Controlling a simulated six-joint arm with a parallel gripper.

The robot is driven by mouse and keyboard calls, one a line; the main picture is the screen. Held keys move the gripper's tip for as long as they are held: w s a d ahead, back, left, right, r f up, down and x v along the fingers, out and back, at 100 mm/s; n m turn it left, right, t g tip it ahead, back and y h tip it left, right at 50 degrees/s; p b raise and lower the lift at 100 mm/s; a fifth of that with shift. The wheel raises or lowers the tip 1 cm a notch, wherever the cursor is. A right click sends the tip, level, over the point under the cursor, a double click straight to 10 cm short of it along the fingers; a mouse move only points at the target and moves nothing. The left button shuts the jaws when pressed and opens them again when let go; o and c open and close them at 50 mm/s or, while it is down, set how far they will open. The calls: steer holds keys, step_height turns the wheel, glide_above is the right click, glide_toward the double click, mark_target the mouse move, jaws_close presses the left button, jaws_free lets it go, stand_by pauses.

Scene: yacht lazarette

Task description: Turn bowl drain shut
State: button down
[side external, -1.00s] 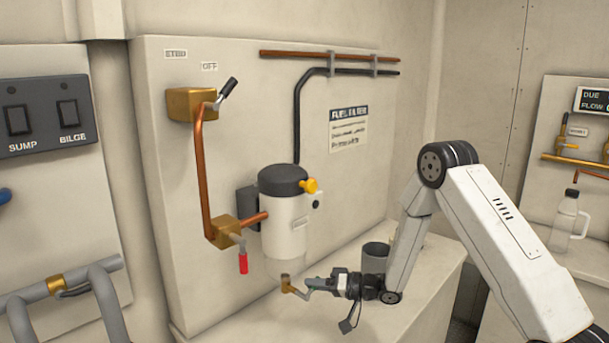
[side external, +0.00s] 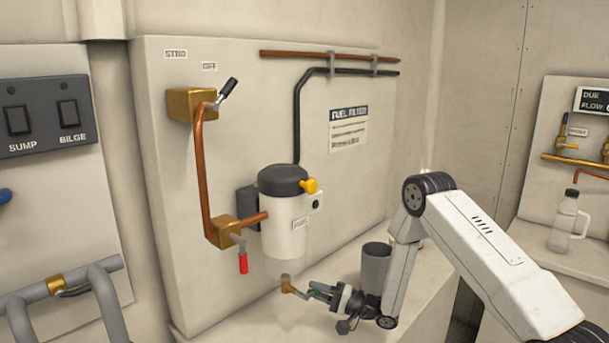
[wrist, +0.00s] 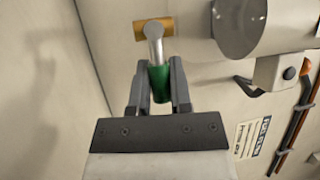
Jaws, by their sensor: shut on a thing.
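The fuel filter's clear bowl (side external: 282,266) hangs below its white body. The brass bowl drain (side external: 286,281) is at its bottom, with a short metal lever (side external: 299,294) angled down and to the right. My gripper (side external: 318,292) is at the lever's outer end. In the wrist view, the lever (wrist: 155,45) comes from the brass drain (wrist: 139,31) and ends in a green grip (wrist: 159,82). The two fingers of my gripper (wrist: 160,88) are shut on this green grip, one on each side. The lever's grip is mostly hidden by the fingers in the side view.
A grey cup (side external: 375,264) stands on the bench close behind my wrist. A red-handled valve (side external: 243,262) is left of the bowl, and a black-handled valve (side external: 228,88) is higher up. A yellow knob (side external: 309,185) sticks out at the filter head.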

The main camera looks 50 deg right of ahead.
stand_by(0.3)
steer(key=c, duration=0.5)
jaws_free()
steer(key=shift+c, duration=0.2)
steer(key=v, duration=0.8)
steer(key=shift+w, duration=0.15)
steer(key=w+r+n+g+h, duration=0.3)
steer(key=w+g+h, duration=0.15)
steer(key=h, duration=0.35)
steer(key=s+a+r+n+g, duration=0.2)
steer(key=s+a+n+g, duration=0.2)
steer(key=s, duration=0.5)
steer(key=s+a+r+n+g, duration=0.2)
steer(key=s+a+n+g, duration=0.2)
steer(key=s+a+g, duration=0.3)
steer(key=s+a, duration=0.1)
steer(key=s, duration=0.1)
steer(key=shift+s+a+n+h, duration=0.2)
steer(key=shift+s+n+h, duration=0.05)
steer(key=shift+n+h, duration=0.15)
